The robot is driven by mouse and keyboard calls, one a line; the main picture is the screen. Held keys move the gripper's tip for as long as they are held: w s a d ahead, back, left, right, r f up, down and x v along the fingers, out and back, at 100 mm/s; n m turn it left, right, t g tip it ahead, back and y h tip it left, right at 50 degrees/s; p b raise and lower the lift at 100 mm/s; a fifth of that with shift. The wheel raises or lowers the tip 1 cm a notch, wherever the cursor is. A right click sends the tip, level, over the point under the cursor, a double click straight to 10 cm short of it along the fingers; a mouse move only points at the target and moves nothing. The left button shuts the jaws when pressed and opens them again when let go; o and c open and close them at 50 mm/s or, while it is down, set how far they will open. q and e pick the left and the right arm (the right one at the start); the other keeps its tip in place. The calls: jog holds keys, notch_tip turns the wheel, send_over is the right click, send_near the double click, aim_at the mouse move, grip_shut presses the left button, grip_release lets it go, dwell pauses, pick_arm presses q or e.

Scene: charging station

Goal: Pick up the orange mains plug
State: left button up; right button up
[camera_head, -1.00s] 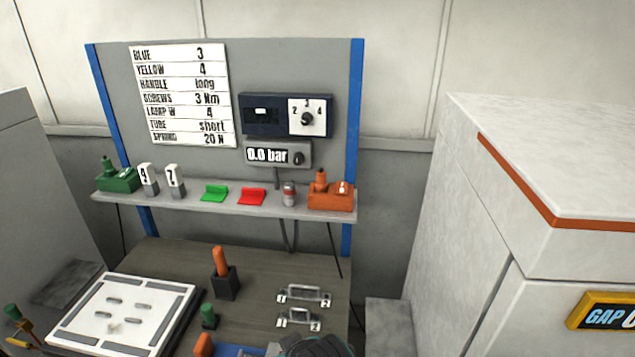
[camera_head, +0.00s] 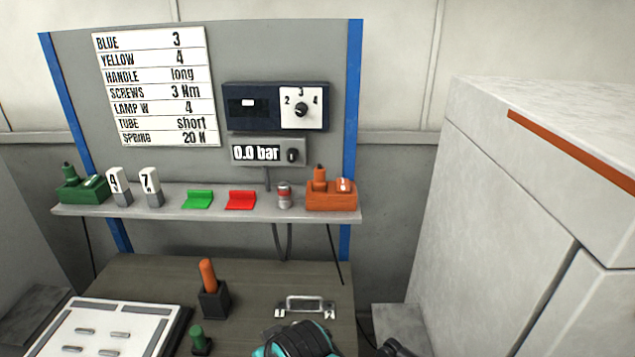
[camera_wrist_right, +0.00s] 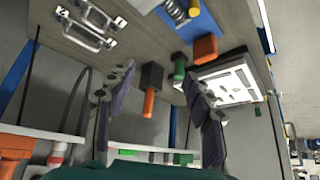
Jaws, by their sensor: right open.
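The orange mains plug (camera_head: 320,180) stands upright in the left part of an orange socket block (camera_head: 331,201), at the right end of the shelf. The block has a light switch on its right side. In the right wrist view, the orange block (camera_wrist_right: 14,145) shows at the lower left, cut by the frame edge. My right gripper (camera_wrist_right: 158,74) is open and empty, its two dark fingers spread, apart from the plug. In the head view, a teal and black part of my right arm shows at the bottom, below the shelf. My left gripper is not in view.
The shelf (camera_head: 240,212) also bears a green socket block (camera_head: 83,190), two numbered white-topped pieces, green and red holders, and a small can (camera_head: 285,196). An orange handle (camera_head: 207,272) stands in a black holder on the bench. A pressure display (camera_head: 268,152) hangs above the shelf.

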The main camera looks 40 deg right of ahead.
jog(key=w+d+r+m+g+p, duration=0.1)
jog(key=w+d+r+m+p, duration=0.15)
jog(key=w+r+p, duration=0.35)
jog(key=w+d+r+m+g+p, duration=0.1)
jog(key=w+d+r+m, duration=0.15)
jog(key=r, duration=0.55)
notch_tip(320, 180, up, 13)
jog(key=m+g+p, duration=0.5)
jog(key=m+p, duration=0.8)
jog(key=p, duration=0.9)
send_over(320, 168)
jog(key=shift+s+a, duration=0.15)
jog(key=shift+s, duration=0.15)
jog(key=shift+d+f+p, duration=0.1)
jog(key=shift+d+p, duration=0.1)
jog(key=shift+p, duration=0.1)
jog(key=shift+s+f, duration=0.1)
jog(key=shift+f, duration=0.3)
jog(key=f, duration=0.2)
jog(key=f+p, duration=0.1)
jog(key=f, duration=0.1)
jog(key=w+f, duration=0.1)
jog(key=f, duration=0.2)
jog(key=shift+a, duration=0.1)
jog(key=shift+s, duration=0.1)
grip_shut()
